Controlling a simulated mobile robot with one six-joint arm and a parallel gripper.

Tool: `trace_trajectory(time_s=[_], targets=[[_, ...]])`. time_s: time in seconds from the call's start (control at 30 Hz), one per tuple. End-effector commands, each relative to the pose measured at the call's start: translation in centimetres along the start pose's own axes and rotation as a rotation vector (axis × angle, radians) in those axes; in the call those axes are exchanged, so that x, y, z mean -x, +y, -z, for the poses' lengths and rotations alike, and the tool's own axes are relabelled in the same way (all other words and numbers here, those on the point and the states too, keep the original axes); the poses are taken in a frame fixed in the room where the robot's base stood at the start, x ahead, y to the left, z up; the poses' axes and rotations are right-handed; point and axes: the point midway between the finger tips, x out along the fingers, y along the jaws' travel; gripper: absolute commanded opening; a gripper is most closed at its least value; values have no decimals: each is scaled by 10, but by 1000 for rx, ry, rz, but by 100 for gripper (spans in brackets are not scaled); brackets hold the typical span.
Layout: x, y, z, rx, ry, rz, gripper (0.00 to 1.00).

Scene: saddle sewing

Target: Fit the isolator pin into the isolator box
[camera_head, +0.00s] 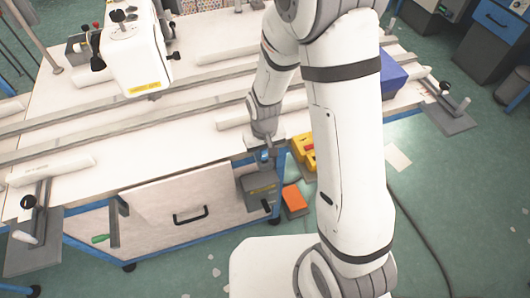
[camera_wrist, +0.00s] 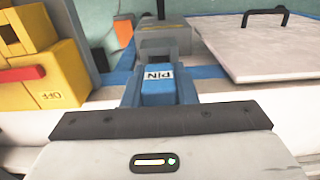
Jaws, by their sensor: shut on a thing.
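The isolator pin is a blue piece marked PIN (camera_wrist: 158,76), held by my gripper (camera_wrist: 158,97) in the wrist view. In the head view my gripper (camera_head: 265,150) is at the front edge of the table, with a bit of blue (camera_head: 265,157) below it. A dark grey box with a yellow label (camera_head: 260,189) is on the table's front, just below the gripper. A yellow unit with a red lever marked OFF (camera_wrist: 60,92) stands beside the pin at the left. I cannot tell which of these is the isolator box. The fingertips are partly hidden.
The yellow unit (camera_head: 304,148) is right of my gripper in the head view, with an orange piece (camera_head: 293,197) low in front. A white drawer front with a black handle (camera_head: 190,214) is at the left. The white sewing machine (camera_head: 133,50) stands farther back.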

Motion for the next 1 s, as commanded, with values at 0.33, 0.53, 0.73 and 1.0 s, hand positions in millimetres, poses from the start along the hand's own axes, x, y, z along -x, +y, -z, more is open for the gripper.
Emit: trace_trajectory(time_s=[0.33, 0.53, 0.73, 1.0], targets=[[1, 0, 0, 1, 1, 0, 0], [6, 0, 0, 1, 1, 0, 0], [12, -1, 0, 1, 1, 0, 0], [20, -1, 0, 2, 1, 0, 0]])
